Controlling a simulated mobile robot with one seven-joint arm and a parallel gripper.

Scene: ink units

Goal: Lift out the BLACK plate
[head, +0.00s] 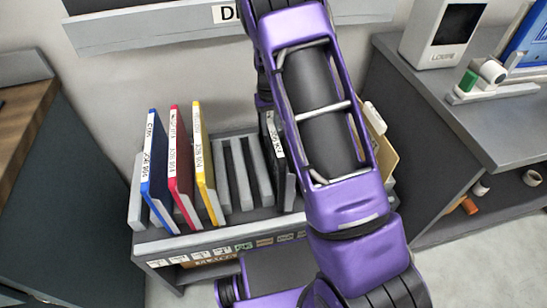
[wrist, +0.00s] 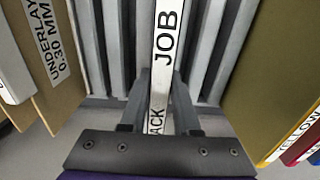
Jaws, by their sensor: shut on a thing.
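The black plate (head: 279,160) stands upright in the rack (head: 225,226), right of several empty slots, partly hidden by my arm in the head view. In the wrist view its white edge label (wrist: 165,60) reads "JOB" and "ACK". My gripper (wrist: 163,98) is shut on this plate, with one finger on each side of the labelled edge. In the head view my arm hides the gripper. Whether the plate's lower edge is clear of its slot cannot be told.
Blue (head: 155,170), red (head: 180,165) and yellow (head: 204,160) plates stand at the rack's left. A tan underlay board (head: 378,145) stands right of my arm, and shows close in the wrist view (wrist: 35,75). A grey counter (head: 480,125) is at right.

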